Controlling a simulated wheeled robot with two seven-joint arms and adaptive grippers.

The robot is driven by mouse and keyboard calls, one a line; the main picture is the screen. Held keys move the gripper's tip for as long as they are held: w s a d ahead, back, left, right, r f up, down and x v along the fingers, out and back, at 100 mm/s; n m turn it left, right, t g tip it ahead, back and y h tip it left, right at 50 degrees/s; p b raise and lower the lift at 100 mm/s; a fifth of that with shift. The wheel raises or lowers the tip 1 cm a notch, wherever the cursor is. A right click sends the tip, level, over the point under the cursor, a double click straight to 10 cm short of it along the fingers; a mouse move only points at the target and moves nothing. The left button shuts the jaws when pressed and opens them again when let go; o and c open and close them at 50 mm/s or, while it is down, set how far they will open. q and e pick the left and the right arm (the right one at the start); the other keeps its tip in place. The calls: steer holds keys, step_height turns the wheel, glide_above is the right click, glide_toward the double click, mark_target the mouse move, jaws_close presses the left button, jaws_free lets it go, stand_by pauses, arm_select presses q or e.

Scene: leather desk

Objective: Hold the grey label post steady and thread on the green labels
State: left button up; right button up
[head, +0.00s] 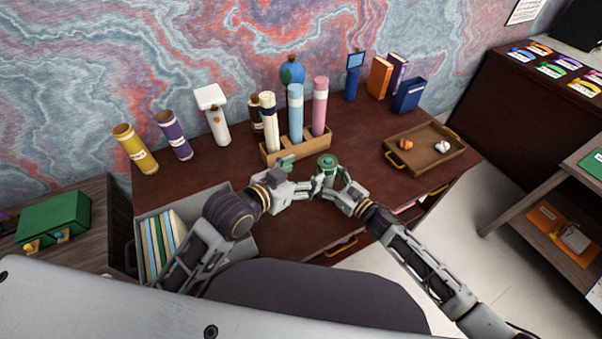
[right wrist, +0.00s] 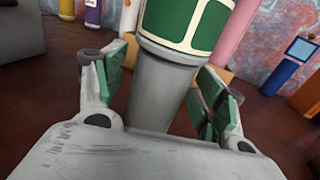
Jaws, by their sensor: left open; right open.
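The grey label post (right wrist: 162,90) stands upright in the right wrist view, between the spread fingers of my right gripper (right wrist: 160,84). A green label (right wrist: 185,22) with white borders is around its upper part. In the head view the green label (head: 327,163) shows from above, at the desk's front middle. My right gripper (head: 341,187) is open around the post's lower part, with a visible gap at each finger. My left gripper (head: 314,185) is open close to the post's left side. The post's foot is hidden.
A wooden holder (head: 281,154) with tall tubes stands just behind the post. A wooden tray (head: 425,157) with small items lies to the right. A grey bin of folders (head: 148,226) is at the left. The desk (head: 360,125) has clear room towards the right.

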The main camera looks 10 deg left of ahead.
steer(key=shift+d, duration=0.1)
steer(key=shift+v, duration=5.95)
steer(key=shift+s, duration=0.1)
